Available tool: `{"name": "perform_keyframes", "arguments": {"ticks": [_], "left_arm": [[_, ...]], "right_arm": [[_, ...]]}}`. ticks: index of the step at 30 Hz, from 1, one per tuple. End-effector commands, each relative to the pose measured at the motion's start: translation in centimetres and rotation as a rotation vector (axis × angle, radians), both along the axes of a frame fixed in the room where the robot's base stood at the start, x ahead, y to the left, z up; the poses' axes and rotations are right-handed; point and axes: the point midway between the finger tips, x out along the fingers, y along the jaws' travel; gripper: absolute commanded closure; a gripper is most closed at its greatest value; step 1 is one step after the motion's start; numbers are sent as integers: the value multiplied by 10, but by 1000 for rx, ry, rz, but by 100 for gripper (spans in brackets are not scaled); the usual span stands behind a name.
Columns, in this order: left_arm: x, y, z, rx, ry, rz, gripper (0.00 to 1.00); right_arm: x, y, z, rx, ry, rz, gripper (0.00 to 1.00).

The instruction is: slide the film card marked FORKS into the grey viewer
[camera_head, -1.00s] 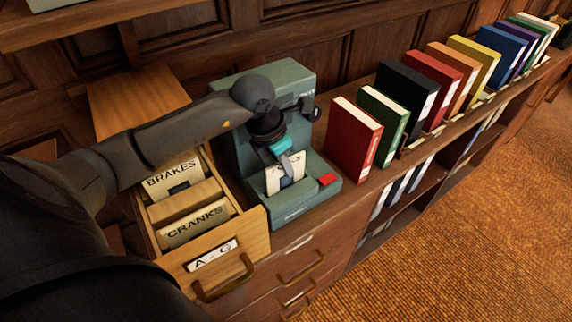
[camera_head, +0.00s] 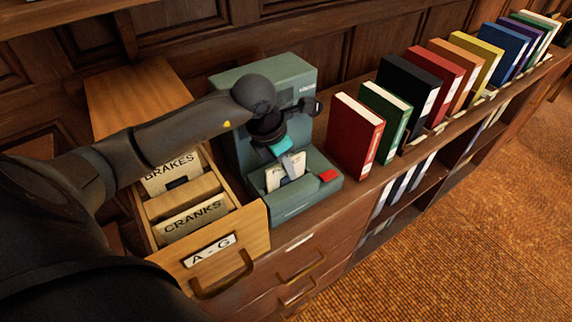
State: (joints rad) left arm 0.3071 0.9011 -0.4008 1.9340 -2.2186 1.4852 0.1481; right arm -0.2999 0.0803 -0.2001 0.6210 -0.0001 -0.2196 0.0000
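The viewer (camera_head: 302,202) is a grey-green machine with a tall back, a low front base and a red button (camera_head: 328,176). My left gripper (camera_head: 292,165) is over its front base, with a teal part above the fingers. It looks shut on a small white film card (camera_head: 277,179). The card's lower edge meets the viewer's base, where its front lip hides the bottom of the card. The card's marking is too small to read. My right gripper is not in view.
An open wooden drawer (camera_head: 257,231) labelled A - G stands to the left, with cards marked BRAKES (camera_head: 163,181) and CRANKS (camera_head: 192,220). A red book (camera_head: 352,140) and several other books line the shelf top to the right. My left arm crosses above the drawer.

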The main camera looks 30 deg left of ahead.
Motion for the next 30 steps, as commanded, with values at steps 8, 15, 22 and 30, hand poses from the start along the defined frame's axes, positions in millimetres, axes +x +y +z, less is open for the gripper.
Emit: {"name": "perform_keyframes", "arguments": {"ticks": [8, 15, 22, 30], "left_arm": [[0, 0, 0, 0, 0, 0, 56], [-1, 1, 6, 1, -1, -1, 56], [-11, 6, 45, 5, -5, 0, 56], [-28, 13, 107, 6, -6, 0, 56]], "right_arm": [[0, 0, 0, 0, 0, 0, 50], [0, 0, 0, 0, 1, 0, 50], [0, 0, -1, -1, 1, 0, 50], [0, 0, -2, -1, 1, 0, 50]]}}
